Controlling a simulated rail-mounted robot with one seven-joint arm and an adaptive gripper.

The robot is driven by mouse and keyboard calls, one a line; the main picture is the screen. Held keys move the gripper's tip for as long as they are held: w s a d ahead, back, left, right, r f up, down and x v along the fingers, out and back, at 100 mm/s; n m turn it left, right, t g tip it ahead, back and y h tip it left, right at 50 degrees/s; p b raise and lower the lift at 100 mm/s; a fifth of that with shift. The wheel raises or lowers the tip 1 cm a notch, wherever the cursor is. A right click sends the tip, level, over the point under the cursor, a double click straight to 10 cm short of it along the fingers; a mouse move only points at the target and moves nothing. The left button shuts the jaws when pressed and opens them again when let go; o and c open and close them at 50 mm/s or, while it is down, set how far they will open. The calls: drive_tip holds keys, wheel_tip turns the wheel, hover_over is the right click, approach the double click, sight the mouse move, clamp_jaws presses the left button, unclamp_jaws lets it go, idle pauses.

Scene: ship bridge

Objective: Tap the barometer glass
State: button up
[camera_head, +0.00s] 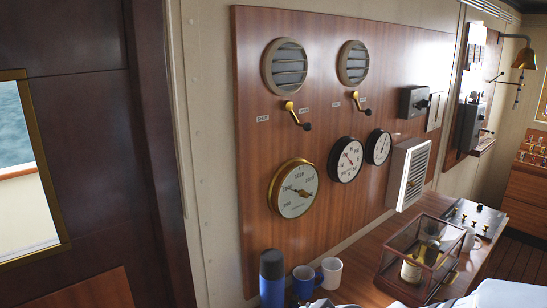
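Three round dials hang on the wooden wall panel. The largest, a brass-rimmed dial (293,188) with a pale face and dark pointer, is at the lower left. To its right are a black-rimmed dial (346,159) and a smaller black-rimmed dial (378,147). The lettering is too small to read surely, so I cannot tell for certain which is the barometer; the brass-rimmed one looks likeliest. All three faces are unobstructed, and nothing touches them. My gripper cannot be made out; only pale, cut-off shapes, perhaps my arm, show along the bottom edge.
Below, a dark bottle (272,279), blue mug (303,283), white mug (331,272) and glass case (418,258) stand on the wooden counter (365,254).

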clamp_jaws()
idle(0.8)
idle(1.2)
